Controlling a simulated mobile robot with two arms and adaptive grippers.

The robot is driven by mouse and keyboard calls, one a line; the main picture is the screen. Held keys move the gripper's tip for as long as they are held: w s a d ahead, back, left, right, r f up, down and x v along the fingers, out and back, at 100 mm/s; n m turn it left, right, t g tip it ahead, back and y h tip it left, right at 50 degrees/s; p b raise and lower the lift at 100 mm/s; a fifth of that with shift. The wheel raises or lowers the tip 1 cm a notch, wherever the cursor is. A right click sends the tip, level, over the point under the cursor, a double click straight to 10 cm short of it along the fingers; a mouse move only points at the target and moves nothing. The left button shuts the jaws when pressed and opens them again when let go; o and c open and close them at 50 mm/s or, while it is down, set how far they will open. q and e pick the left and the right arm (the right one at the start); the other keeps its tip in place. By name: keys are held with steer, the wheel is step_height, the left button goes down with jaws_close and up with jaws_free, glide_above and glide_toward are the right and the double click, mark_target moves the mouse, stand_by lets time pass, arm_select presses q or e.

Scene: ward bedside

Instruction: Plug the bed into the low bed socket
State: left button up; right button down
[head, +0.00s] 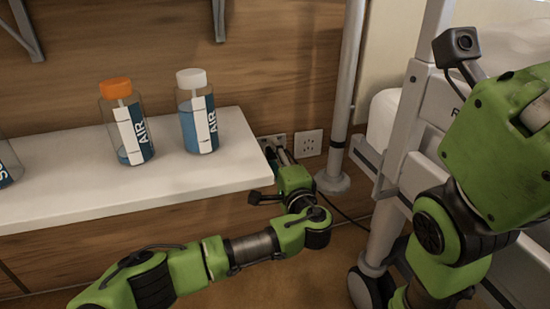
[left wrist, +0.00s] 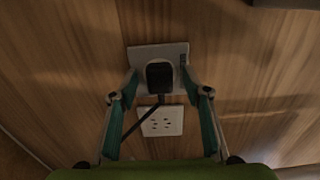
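Two white wall sockets are on the wooden wall. In the left wrist view, the upper socket (left wrist: 138,56) has a black plug (left wrist: 159,77) at its face, with a dark cable running down from it. Whether the plug is fully seated cannot be told. The lower socket (left wrist: 168,122) is empty; in the head view an empty socket (head: 309,143) shows right of my gripper. My left gripper (head: 281,154) reaches to the wall at the other socket. In the wrist view its fingers (left wrist: 160,84) stand either side of the plug, with gaps. My right gripper is out of view.
A white shelf (head: 70,185) with air bottles (head: 126,122) (head: 198,112) ends just left of my left gripper. A grey pole (head: 346,90) stands right of the sockets. The bed frame (head: 405,130) and its wheel (head: 367,289) are on the right; a dark cable (head: 347,215) runs toward it.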

arm_select(q)
steer(key=v, duration=1.2)
stand_by(0.3)
